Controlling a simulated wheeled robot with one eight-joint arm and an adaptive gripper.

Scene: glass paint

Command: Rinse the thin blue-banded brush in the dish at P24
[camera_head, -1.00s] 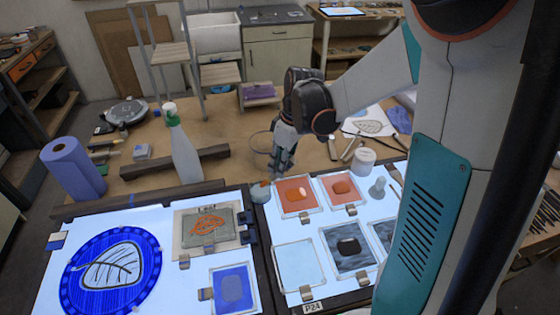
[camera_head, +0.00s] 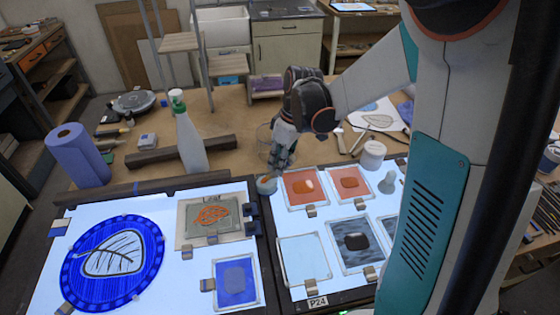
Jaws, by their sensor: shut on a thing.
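My gripper (camera_head: 279,162) points down just behind the back edge of the right light panel (camera_head: 330,228). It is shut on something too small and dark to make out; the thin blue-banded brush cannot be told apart. A clear round glass vessel (camera_head: 264,138), perhaps the dish, shows as a faint outline just left of and partly behind my gripper. I cannot tell whether the held thing is inside it. The P24 label (camera_head: 317,302) is on the front edge of the right panel.
A small round grey-and-orange pot (camera_head: 266,185) sits just below my gripper. Painted glass panes (camera_head: 303,187) lie clipped on the panel. A white jar (camera_head: 373,154) stands to the right. A spray bottle (camera_head: 189,140) and a dark bar (camera_head: 150,155) are to the left.

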